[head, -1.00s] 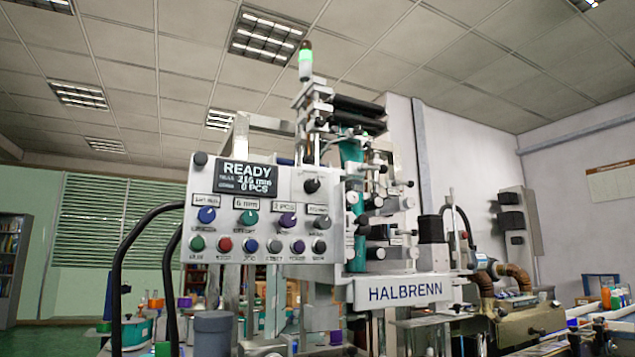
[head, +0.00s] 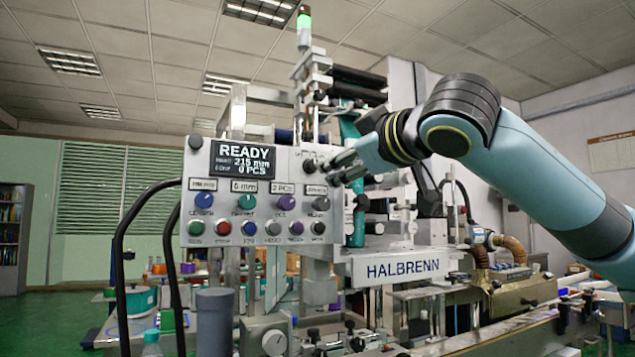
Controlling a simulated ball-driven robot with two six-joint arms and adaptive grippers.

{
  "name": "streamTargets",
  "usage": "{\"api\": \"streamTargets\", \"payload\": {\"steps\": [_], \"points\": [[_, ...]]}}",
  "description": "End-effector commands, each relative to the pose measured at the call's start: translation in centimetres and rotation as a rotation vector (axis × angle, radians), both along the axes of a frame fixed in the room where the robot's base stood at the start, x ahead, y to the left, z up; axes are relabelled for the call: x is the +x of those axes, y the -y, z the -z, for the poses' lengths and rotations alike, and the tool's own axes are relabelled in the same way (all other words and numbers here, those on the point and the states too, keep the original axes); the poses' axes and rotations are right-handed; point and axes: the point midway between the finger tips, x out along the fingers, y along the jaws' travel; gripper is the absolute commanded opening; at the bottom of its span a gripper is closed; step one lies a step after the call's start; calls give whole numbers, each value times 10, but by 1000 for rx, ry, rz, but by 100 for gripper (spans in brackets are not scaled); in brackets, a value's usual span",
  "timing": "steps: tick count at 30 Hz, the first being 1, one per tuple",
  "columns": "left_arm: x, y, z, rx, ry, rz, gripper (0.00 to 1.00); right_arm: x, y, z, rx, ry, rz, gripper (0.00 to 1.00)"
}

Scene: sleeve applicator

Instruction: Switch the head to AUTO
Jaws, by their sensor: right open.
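The machine's control panel (head: 232,232) faces me with a lit display (head: 243,160) reading READY, 215 mm and 0 PCS. Its upper row has blue, green, purple and grey knobs. The grey knob (head: 321,203) at the right end has a label above it, too small to read, and its pointer position is unclear. A dark knob (head: 309,165) sits higher, at the panel's upper right. My right gripper (head: 335,168) is open and empty, its fingers pointing left close to the dark knob and above the grey knob. Contact cannot be told. My left gripper is not in view.
A lower row of coloured buttons (head: 249,228) runs under the knobs. The HALBRENN plate (head: 407,266) and the machine's column lie below and behind my right arm. A black hose (head: 118,255) curves at the panel's left. A green-lit lamp (head: 304,18) tops the machine.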

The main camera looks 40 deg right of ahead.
Motion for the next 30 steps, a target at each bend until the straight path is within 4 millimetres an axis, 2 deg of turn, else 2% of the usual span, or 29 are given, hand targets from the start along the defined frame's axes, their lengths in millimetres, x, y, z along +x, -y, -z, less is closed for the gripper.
{"api": "streamTargets", "payload": {"steps": [1,4,11,22,30], "points": [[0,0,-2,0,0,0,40,-1,3,-13,-12,19,9,48],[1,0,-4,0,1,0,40,1,4,-18,-6,31,8,48],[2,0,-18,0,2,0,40,25,9,-18,1,28,7,48],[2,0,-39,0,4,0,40,87,24,-18,-4,28,8,48],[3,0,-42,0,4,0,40,104,28,-16,-9,29,7,48]]}}
